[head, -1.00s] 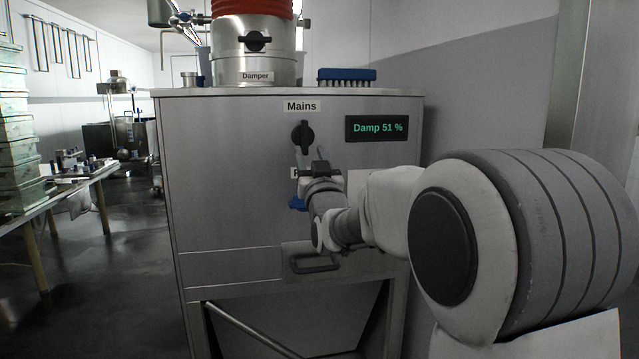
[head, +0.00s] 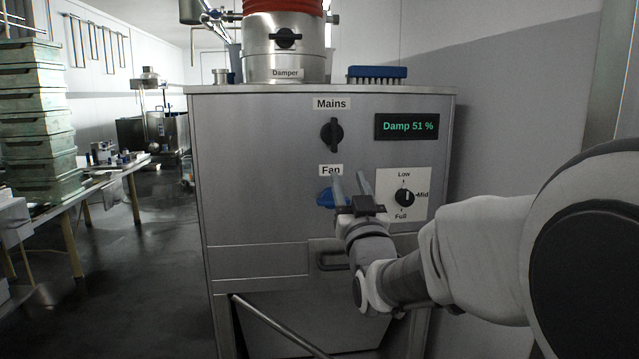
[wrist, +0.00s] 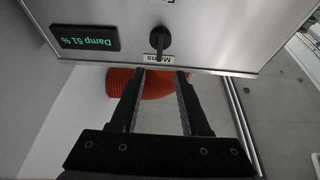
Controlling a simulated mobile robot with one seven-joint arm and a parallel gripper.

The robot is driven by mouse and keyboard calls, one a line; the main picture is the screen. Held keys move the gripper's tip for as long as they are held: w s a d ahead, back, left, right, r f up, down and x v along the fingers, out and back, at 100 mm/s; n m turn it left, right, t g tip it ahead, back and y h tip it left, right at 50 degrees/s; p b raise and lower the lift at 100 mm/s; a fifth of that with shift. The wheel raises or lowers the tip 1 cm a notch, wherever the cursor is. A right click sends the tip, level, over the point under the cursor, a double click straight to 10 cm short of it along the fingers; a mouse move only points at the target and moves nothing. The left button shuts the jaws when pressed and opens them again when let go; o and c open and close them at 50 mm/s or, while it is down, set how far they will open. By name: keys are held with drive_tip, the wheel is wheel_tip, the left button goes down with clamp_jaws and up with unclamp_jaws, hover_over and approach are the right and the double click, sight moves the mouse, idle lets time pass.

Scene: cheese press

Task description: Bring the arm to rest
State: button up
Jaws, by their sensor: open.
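My gripper (head: 352,186) is open and empty in front of the steel cabinet (head: 260,180), with its two fingers apart and pointing up at the panel. It overlaps the right part of the blue Fan knob (head: 326,198) in the head view; I cannot tell how far it is from the panel. The black Mains knob (head: 332,134) is above it, and the selector dial (head: 404,197) with Low, Mid and Full marks is to its right. In the wrist view the open fingers (wrist: 161,75) show nothing between them but background, with the Mains knob (wrist: 160,39) beyond the tips.
The display (head: 406,126) reads Damp 51 %. A drawer-type handle (head: 332,262) sits low on the cabinet. The Damper collar (head: 284,55) with a red hose (head: 284,6) and a blue brush (head: 377,74) stand on top. Stacked green crates (head: 38,120) are at the left, with open floor between.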

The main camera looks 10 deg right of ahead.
drive_tip(key=s+f+g, duration=0.6)
drive_tip(key=s, duration=0.5)
drive_tip(key=s+f+g, duration=0.5)
drive_tip(key=s+f, duration=0.1)
drive_tip(key=s, duration=0.4)
drive_tip(key=s+f+g, duration=0.6)
drive_tip(key=s+f, duration=0.1)
drive_tip(key=s, duration=0.4)
wheel_tip(320, 180, up, 25)
drive_tip(key=p, duration=2.5)
drive_tip(key=shift+w, duration=0.45)
